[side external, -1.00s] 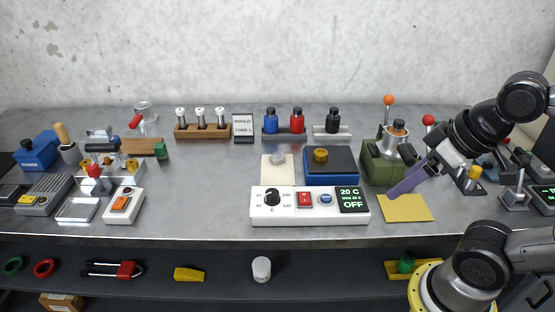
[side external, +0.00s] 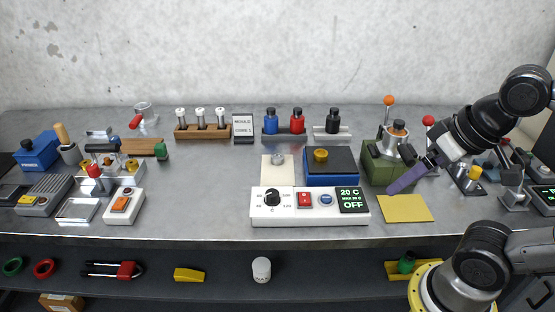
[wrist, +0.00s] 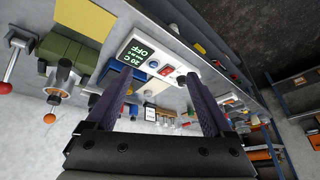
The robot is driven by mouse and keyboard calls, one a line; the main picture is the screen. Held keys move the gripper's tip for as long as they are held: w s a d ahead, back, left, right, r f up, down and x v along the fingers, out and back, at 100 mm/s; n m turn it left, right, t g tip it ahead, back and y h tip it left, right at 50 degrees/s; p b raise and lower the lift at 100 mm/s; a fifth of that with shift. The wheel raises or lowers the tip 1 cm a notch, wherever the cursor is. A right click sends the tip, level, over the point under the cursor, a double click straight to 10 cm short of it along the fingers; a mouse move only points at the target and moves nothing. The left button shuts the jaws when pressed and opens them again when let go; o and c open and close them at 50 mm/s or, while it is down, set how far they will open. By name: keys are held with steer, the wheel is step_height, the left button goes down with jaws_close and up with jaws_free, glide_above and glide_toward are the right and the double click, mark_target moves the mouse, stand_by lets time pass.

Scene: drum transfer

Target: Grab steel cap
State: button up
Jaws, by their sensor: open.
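A small grey metal cap (side external: 278,159), which looks like the steel cap, sits on a cream square pad (side external: 270,176) in the middle of the bench. My gripper (side external: 390,190) is well to the right of it, above the front of the bench near the yellow pad and the green block. Its two purple fingers stand apart with nothing between them in the wrist view (wrist: 158,80).
A blue-and-black block (side external: 331,166) with a brass cap (side external: 320,155) stands right of the cream pad. A white control box (side external: 310,206) is in front; its display reads OFF. A green block (side external: 379,170) with a steel pot is beside my gripper. A yellow pad (side external: 405,208) lies bare.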

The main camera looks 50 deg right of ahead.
steer(key=w+r+m, duration=0.4)
steer(key=w+r, duration=0.1)
steer(key=r, duration=0.3)
steer(key=w+d+r+m+g, duration=0.1)
steer(key=w+r+m, duration=0.2)
steer(key=w, duration=0.4)
steer(key=w+d+r+m, duration=0.1)
steer(key=w+r+m, duration=0.2)
steer(key=w, duration=0.4)
steer(key=m+g, duration=0.4)
glide_above(277, 157)
step_height(277, 157, down, 16)
steer(key=shift+m, duration=0.3)
steer(key=f, duration=1.1)
steer(key=shift+s+d+f, duration=0.15)
steer(key=shift+d+f, duration=0.05)
steer(key=shift+d, duration=0.1)
steer(key=shift+w+a+f, duration=0.1)
steer(key=shift+a+f, duration=0.05)
steer(key=shift+f, duration=1.4)
steer(key=shift+w+a+f, duration=0.1)
steer(key=shift+f, duration=1.4)
jaws_close()
